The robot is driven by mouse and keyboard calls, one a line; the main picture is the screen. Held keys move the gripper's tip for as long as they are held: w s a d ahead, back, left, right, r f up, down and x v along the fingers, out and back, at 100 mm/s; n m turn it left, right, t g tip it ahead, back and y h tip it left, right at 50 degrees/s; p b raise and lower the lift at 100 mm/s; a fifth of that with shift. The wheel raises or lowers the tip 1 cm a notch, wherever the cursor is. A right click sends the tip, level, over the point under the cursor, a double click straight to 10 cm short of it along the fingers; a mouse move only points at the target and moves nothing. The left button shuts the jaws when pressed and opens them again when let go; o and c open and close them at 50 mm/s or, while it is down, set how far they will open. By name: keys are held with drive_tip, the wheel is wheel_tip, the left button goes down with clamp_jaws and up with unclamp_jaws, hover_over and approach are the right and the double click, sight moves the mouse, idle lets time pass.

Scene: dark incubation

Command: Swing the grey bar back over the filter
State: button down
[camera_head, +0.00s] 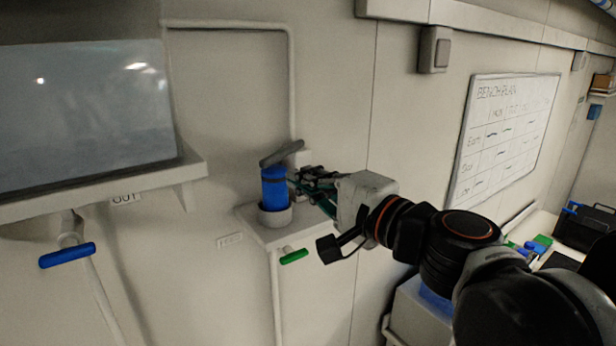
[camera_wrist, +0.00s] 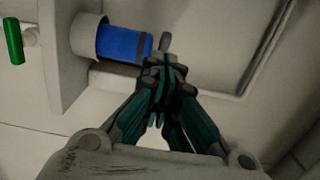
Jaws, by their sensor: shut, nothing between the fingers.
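The blue filter (camera_head: 274,190) stands upright in a white cup (camera_head: 274,217) on a small wall shelf. The grey bar (camera_head: 281,153) shows above the filter's top, slanting up to the right toward a white wall block. My gripper (camera_head: 292,180) is at the filter's right side, just below the bar's level. In the wrist view the filter (camera_wrist: 122,43) lies sideways, and a short piece of the bar (camera_wrist: 165,41) shows beyond its top end. My shut, empty fingers (camera_wrist: 165,66) hide part of the bar there. I cannot tell whether they touch it or the filter.
A green handle (camera_head: 294,257) sits below the shelf (camera_head: 248,223), and a blue handle (camera_head: 67,255) sits under the tank ledge at left. A white pipe (camera_head: 291,80) runs down the wall behind the bar.

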drive_tip(key=s+d, duration=0.3)
drive_tip(key=s, duration=0.4)
drive_tip(key=s+d+f+n+g+h+b, duration=0.1)
drive_tip(key=d+f+n+h+b, duration=0.1)
drive_tip(key=f+b, duration=0.75)
drive_tip(key=s+d+f+n+g+h+b, duration=0.1)
drive_tip(key=d+f+n+g+h+b, duration=0.3)
drive_tip(key=f, duration=1.1)
drive_tip(key=s+d+f+n+t+y+b, duration=0.1)
drive_tip(key=f+b, duration=0.7)
drive_tip(key=f, duration=0.4)
drive_tip(key=s+d+f+n+g+h+b, duration=0.1)
drive_tip(key=d+f+h+b, duration=0.2)
drive_tip(key=d+f+b, duration=0.3)
drive_tip(key=s+d+f+n+g+h+b, duration=0.1)
drive_tip(key=d+f+h+b, duration=0.3)
drive_tip(key=f, duration=1.2)
drive_tip(key=s+d+b, duration=0.1)
drive_tip(key=d+b, duration=0.2)
drive_tip(key=shift+d, duration=0.35)
drive_tip(key=shift+f, duration=0.1)
